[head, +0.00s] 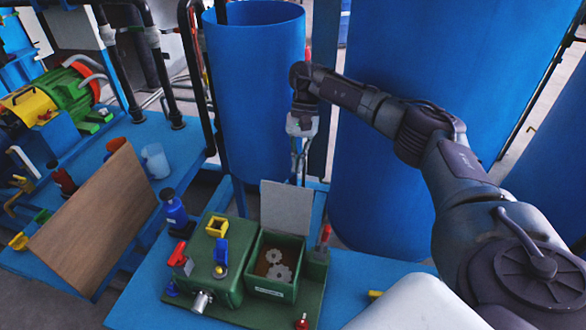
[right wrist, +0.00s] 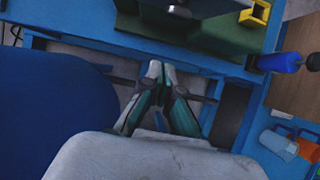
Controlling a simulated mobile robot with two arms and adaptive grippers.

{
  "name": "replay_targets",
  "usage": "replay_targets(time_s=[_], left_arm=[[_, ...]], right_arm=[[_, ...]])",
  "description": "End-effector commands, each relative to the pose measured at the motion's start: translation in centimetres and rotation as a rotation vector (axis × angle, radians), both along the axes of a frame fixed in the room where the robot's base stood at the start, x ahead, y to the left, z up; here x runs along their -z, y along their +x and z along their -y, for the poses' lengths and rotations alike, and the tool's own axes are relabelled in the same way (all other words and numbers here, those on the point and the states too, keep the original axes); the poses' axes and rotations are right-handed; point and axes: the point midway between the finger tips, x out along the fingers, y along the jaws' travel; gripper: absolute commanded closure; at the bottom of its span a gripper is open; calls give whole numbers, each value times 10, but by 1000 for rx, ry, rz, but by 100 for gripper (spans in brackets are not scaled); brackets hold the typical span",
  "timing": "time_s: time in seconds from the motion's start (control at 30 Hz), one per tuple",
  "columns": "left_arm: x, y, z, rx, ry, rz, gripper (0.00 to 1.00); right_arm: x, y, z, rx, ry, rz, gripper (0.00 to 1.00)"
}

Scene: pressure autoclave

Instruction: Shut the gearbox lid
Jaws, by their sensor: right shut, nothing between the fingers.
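The green gearbox (head: 273,292) sits on the blue bench in the head view. Its box is open at the top and pale gears (head: 277,265) show inside. Its grey lid (head: 287,206) stands roughly upright at the box's far edge. My right gripper (head: 298,180) points down behind and above the lid, apart from it as far as I can tell, with its lower end close to the lid's top edge in the picture. In the right wrist view my right gripper (right wrist: 160,72) is shut and empty, over the gap beyond the bench edge. My left gripper is not in view.
A green housing (head: 221,278) with red, yellow and blue fittings adjoins the box on the left. A red-handled part (head: 325,238) stands right of the lid. Blue tanks (head: 255,80) rise behind. A blue bottle (head: 174,209) and a brown board (head: 95,220) are left.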

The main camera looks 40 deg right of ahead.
Motion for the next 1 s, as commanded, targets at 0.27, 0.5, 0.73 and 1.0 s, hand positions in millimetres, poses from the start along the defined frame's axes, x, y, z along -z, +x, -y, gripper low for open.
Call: replay_targets(time_s=[0.27, 0.5, 0.73, 1.0], left_arm=[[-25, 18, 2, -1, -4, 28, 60], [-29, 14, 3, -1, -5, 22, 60], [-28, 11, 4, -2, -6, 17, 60], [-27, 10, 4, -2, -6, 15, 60]], right_arm=[[0, -21, -25, -1, 0, 0, 100], [1, -28, -34, 1, 0, -1, 100], [1, -28, -34, 1, 1, 0, 100], [-2, -28, -34, -1, -19, 17, 100]])
